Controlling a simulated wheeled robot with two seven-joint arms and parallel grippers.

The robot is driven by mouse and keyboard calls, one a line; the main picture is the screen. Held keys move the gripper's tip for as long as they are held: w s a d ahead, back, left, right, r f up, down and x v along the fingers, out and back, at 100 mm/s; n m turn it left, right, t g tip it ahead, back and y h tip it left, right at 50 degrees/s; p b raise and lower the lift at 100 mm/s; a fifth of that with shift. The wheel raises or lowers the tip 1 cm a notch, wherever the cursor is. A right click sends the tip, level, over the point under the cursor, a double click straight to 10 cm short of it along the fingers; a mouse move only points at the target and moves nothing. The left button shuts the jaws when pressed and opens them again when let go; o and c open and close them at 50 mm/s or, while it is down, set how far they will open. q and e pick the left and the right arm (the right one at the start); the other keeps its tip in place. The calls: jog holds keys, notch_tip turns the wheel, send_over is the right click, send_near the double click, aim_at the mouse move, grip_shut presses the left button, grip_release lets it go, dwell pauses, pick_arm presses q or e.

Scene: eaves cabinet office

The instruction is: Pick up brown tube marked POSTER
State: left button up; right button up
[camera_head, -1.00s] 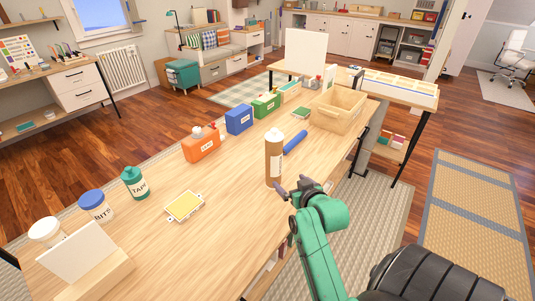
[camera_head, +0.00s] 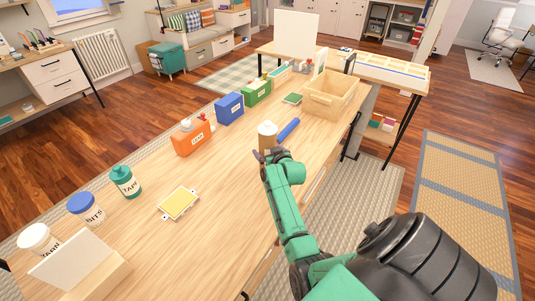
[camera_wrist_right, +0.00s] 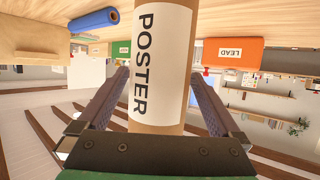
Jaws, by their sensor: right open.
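The brown tube marked POSTER (camera_wrist_right: 160,70) stands upright on the long wooden table. In the right wrist view it fills the middle, with its white label between my two fingers. In the head view only its pale top and upper part (camera_head: 267,135) show above my arm. My right gripper (camera_wrist_right: 165,95) is open, with a finger on each side of the tube and a gap showing on both sides. In the head view my right gripper (camera_head: 270,155) is right at the tube, and its lower part is hidden. My left gripper is not in view.
A blue roll (camera_head: 289,129) lies just right of the tube. An orange LEAD box (camera_head: 193,138), a blue box (camera_head: 229,108) and a green box (camera_head: 257,93) stand behind. A wooden crate (camera_head: 333,97) is at the far right. The yellow pad (camera_head: 179,203) lies in front with clear table around.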

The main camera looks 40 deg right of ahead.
jog(key=shift+w+d+f, duration=0.1)
jog(key=shift+w+f, duration=0.05)
jog(key=shift+w, duration=0.05)
jog(key=c, duration=1.3)
